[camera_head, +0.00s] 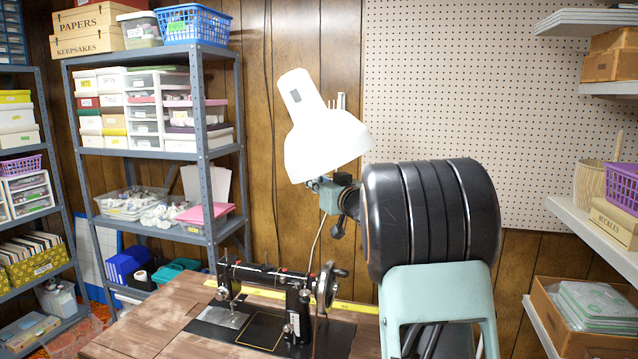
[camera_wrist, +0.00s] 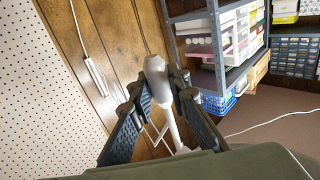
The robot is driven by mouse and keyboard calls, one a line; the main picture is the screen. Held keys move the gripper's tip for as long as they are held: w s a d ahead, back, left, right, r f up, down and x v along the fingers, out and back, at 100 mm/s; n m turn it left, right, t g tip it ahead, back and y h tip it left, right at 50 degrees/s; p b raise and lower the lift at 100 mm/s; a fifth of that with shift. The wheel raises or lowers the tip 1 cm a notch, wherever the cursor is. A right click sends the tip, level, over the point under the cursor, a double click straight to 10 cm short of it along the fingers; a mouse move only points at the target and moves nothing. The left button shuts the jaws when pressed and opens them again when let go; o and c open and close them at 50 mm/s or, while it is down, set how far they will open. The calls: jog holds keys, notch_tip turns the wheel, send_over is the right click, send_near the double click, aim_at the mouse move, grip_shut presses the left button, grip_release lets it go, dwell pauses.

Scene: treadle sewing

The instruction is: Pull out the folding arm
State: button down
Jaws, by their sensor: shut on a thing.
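The white lamp (camera_head: 322,140), with a cone-shaped shade, stands above the sewing table in the head view. A short piece of its pale folding arm (camera_head: 341,103) shows behind the shade; most of the arm is hidden. My gripper (camera_head: 322,187) is just below the shade's rim, largely hidden by the shade and my own arm. In the wrist view, the two dark ribbed fingers of my gripper (camera_wrist: 158,86) close around a white-grey part of the lamp (camera_wrist: 157,72). A thin white rod runs on between the fingers. Which part is gripped is hard to tell.
The black sewing machine (camera_head: 270,295) sits on the wooden table (camera_head: 150,325) below the lamp. A loaded metal shelf (camera_head: 205,150) stands at left. Pegboard (camera_head: 440,80) covers the back wall, with white wall shelves (camera_head: 580,225) at right.

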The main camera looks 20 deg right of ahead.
jog(key=shift+s+a, duration=0.15)
jog(key=shift+a, duration=0.05)
jog(key=c, duration=1.8)
grip_release()
jog(key=s, duration=0.4)
jog(key=s+d, duration=0.1)
jog(key=s, duration=0.7)
jog(key=shift+d, duration=0.3)
